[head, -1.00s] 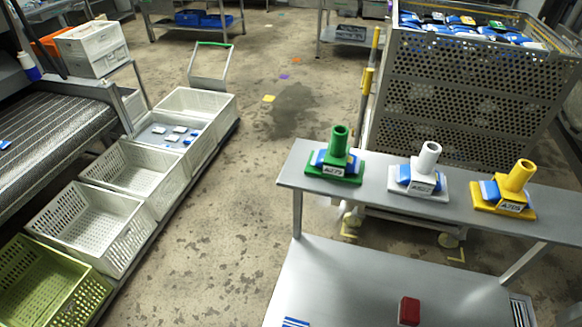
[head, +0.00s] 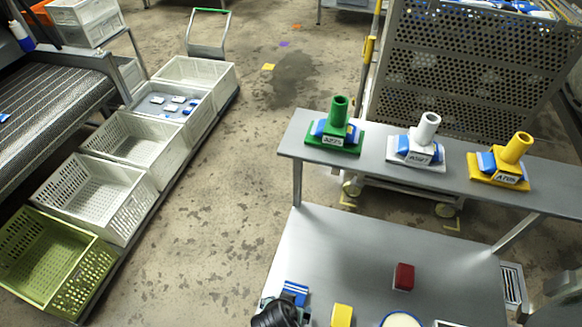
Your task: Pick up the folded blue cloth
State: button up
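A small blue and white striped item (head: 295,291), which looks like the folded blue cloth, lies near the front left of the lower steel table (head: 335,245). A dark rounded part, which looks like my gripper (head: 275,314), shows at the bottom edge, just below and left of the cloth. Its fingers cannot be made out, nor whether it touches the cloth. The bottom edge of the picture cuts off the rest of it.
A red block (head: 403,277), a yellow block (head: 342,315) and a round white item with a blue rim (head: 401,320) are right of the cloth. A raised shelf (head: 375,160) with green, white and yellow stands runs behind. Crates (head: 100,200) line the left floor.

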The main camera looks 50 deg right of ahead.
jog(key=shift+x, duration=1.3)
jog(key=c, duration=1.2)
jog(key=shift+r, duration=0.1)
notch_tip(320, 180, up, 10)
jog(key=shift+f, duration=0.1)
